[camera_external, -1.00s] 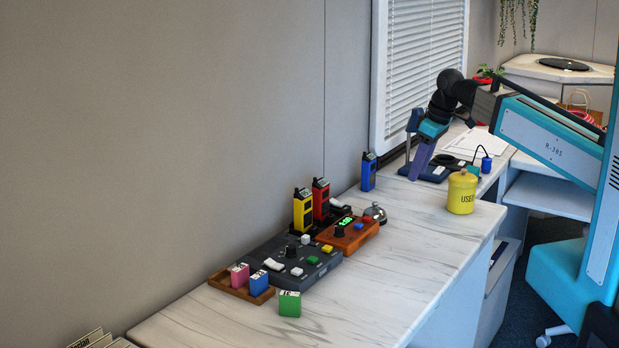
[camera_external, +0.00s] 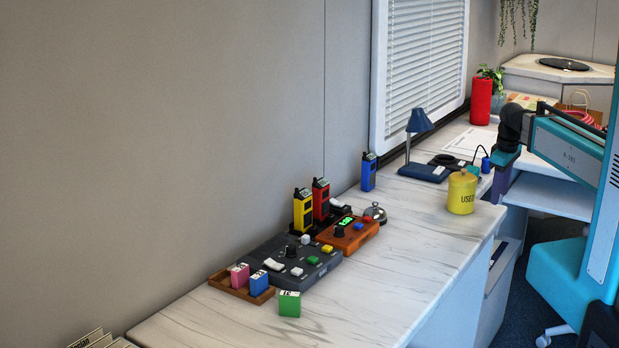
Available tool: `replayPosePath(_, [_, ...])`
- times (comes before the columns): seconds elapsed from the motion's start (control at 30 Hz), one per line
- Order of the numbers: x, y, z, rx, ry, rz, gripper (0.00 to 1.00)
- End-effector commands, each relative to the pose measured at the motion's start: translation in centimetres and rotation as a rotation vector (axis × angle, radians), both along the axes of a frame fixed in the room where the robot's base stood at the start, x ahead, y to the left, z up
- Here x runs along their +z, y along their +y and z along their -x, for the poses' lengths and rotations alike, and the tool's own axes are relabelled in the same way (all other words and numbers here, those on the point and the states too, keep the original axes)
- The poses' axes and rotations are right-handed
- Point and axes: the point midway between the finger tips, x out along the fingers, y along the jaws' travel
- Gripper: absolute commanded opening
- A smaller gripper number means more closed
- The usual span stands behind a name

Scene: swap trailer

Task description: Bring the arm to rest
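My arm shows at the right, folded back close to my blue body. My gripper (camera_external: 502,182) hangs low beside the desk's right edge, behind and to the right of the yellow canister. It is seen from the side and partly hidden, so whether its fingers are open or shut cannot be made out. No held object shows at it.
A yellow canister (camera_external: 461,193) stands near the desk edge, close to my gripper. A dark console (camera_external: 290,262) and coloured blocks sit at the front left. The front desk top (camera_external: 400,265) has free room.

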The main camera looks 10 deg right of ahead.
Motion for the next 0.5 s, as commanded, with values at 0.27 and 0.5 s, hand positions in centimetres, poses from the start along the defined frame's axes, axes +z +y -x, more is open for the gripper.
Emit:
replayPosePath(0.27, [-6.3, -6.4, -0.2, -0.026, 0.011, 0.092, 0.40])
replayPosePath(0.5, [-10.3, -5.6, 2.2, -0.075, 0.068, 0.068, 0.40])
